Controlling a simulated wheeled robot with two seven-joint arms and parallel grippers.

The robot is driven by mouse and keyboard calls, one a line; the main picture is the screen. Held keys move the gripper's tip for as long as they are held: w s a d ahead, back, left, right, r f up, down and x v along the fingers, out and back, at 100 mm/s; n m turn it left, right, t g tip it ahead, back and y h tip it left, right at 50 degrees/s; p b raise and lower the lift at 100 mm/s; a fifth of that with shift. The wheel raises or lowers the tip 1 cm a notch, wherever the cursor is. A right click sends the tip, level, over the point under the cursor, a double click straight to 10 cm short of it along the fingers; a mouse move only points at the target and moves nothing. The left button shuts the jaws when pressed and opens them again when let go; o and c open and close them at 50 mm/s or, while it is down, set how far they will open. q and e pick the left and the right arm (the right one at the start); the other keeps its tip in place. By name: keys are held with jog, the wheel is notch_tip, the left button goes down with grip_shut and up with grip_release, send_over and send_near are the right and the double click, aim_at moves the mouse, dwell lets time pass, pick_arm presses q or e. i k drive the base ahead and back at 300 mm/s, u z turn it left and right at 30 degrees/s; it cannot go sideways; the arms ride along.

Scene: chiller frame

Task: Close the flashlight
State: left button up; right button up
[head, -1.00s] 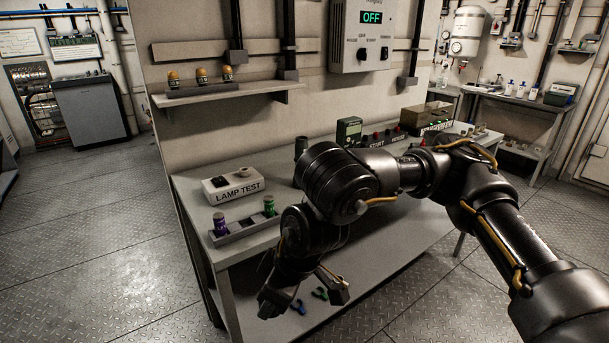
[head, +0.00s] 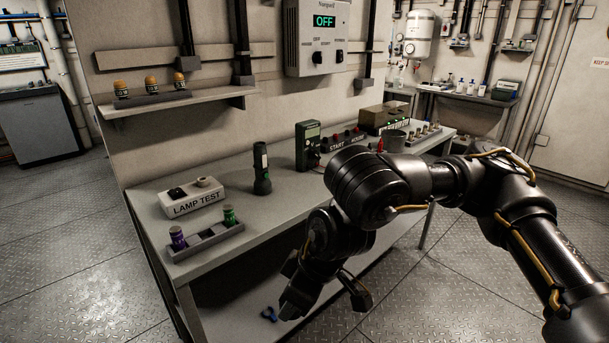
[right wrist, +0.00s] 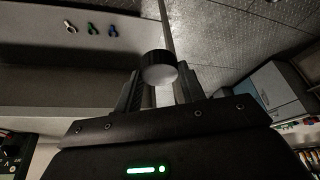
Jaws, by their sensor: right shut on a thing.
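The flashlight (head: 262,168) stands upright on the workbench, dark with a pale strip on its side, behind and left of my right arm. My right gripper (head: 327,292) hangs low in front of the bench edge, apart from the flashlight. In the right wrist view my right gripper (right wrist: 160,88) is shut on a short round cap (right wrist: 158,68), dark-rimmed with a pale face. Whether this is the flashlight's cap I cannot tell for sure. In the head view the cap is not clearly seen. My left gripper is out of view.
The workbench (head: 250,232) holds a lamp test box (head: 192,197), a rack (head: 207,243) with purple and green cells, and a green meter (head: 308,145). A wall shelf (head: 178,101) holds several orange-topped items. The bench front beside the flashlight is clear.

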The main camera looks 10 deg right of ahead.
aim_at(263, 185)
jog(key=z, duration=1.95)
jog(key=i, duration=3.3)
jog(key=u, duration=4.15)
jog(key=i, duration=0.4)
